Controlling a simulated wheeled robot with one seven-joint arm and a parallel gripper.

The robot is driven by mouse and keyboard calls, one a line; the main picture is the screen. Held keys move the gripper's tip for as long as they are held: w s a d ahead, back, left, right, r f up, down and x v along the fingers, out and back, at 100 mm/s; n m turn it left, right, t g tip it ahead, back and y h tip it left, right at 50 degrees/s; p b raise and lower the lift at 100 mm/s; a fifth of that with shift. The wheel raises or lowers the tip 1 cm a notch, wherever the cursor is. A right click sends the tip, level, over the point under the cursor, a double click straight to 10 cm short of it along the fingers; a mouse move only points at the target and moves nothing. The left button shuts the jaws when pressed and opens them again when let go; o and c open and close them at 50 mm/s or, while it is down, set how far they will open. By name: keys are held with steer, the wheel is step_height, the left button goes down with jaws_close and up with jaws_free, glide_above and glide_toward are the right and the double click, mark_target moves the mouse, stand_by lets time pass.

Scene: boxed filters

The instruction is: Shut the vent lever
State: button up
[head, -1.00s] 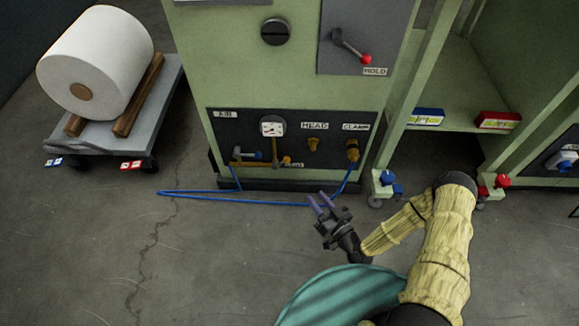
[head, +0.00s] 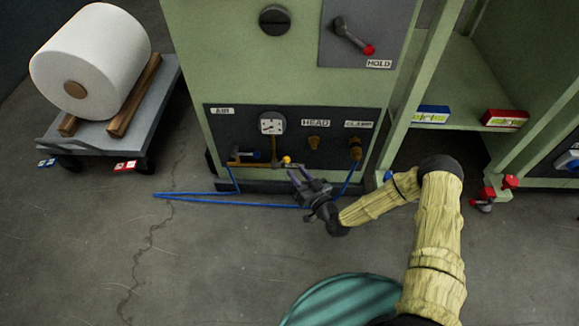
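A small lever with a yellow ball knob (head: 287,159) sits low on the dark panel (head: 222,128) of the green machine, right of the brass pipe under the gauge. I take it to be the vent lever; its small label is not readable here. My gripper (head: 298,171) is just below and right of the knob, its two purple fingers apart and empty. I cannot tell whether a finger touches the knob. The gripper partly covers the area beneath the lever.
A red-knobbed lever (head: 355,38) marked HOLD is above. A blue hose (head: 230,201) runs along the floor. A cart (head: 160,110) with a white roll stands left.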

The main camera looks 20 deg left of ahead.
steer(key=b+x, duration=0.2)
steer(key=x, duration=0.3)
steer(key=shift+w+a, duration=0.25)
jaws_close()
